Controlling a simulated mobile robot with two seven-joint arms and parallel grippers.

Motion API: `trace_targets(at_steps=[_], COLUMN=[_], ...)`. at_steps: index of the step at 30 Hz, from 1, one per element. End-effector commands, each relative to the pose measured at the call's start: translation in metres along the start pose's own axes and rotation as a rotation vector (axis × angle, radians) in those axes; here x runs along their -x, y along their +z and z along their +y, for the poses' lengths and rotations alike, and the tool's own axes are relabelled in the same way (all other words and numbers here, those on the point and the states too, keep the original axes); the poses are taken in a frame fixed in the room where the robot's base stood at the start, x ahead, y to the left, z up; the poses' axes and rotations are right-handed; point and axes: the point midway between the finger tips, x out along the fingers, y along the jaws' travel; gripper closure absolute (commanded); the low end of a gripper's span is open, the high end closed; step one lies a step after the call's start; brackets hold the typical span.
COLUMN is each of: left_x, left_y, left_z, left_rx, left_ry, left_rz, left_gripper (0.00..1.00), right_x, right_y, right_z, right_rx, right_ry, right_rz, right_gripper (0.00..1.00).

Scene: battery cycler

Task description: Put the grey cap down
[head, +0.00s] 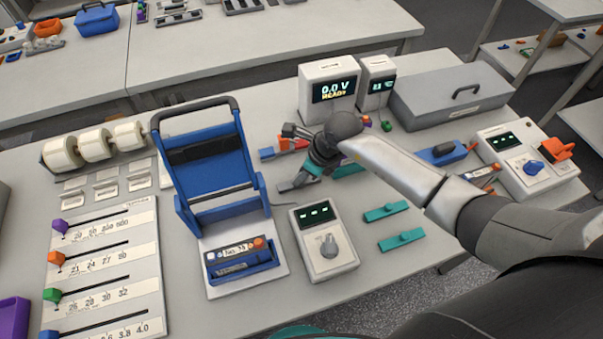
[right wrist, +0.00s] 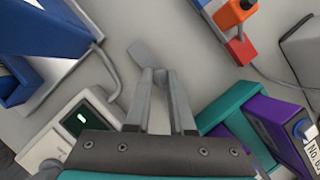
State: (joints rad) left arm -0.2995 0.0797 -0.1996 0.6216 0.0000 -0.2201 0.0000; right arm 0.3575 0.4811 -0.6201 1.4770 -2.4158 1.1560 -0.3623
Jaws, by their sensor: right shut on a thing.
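My right gripper (head: 298,184) comes in from the right and points down over the middle of the table, between the blue upright stand and the teal block. In the right wrist view its two fingers (right wrist: 160,74) are close together on the small flat grey cap (right wrist: 145,54). The cap sticks out past the fingertips, low over the grey tabletop; I cannot tell if it touches. In the head view the cap is hard to tell from the gripper. My left gripper is not in view.
A blue stand (head: 209,155) with a battery cradle is left of the gripper. A dial meter (head: 324,243) stands in front. Teal bars (head: 386,211) lie to the right. Behind are the "0.0 V READY" display (head: 333,89) and a red-orange piece (right wrist: 238,45) with a cable.

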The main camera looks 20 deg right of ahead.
Motion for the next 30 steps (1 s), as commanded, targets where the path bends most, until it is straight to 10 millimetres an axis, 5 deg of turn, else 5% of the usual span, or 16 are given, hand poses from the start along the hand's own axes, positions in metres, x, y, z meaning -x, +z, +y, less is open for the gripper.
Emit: trace_targets(at_steps=[2,3,11,22,30], left_x=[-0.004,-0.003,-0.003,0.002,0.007], left_y=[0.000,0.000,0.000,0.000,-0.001], left_z=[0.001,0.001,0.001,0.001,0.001], left_rx=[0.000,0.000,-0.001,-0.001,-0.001], left_ry=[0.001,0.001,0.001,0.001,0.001], left_rz=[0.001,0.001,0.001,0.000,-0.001], left_gripper=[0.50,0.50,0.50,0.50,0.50], right_x=[-0.003,-0.003,-0.002,0.004,0.046], right_y=[-0.001,-0.001,-0.001,0.001,0.001], right_z=[0.000,0.000,0.000,0.000,-0.002], right_rx=[0.000,0.000,0.000,0.000,0.002], right_ry=[0.000,0.000,0.000,0.000,-0.003], right_rz=[0.000,0.000,0.000,0.000,-0.001], right_gripper=[1.00,0.76,0.49,0.49,0.49])
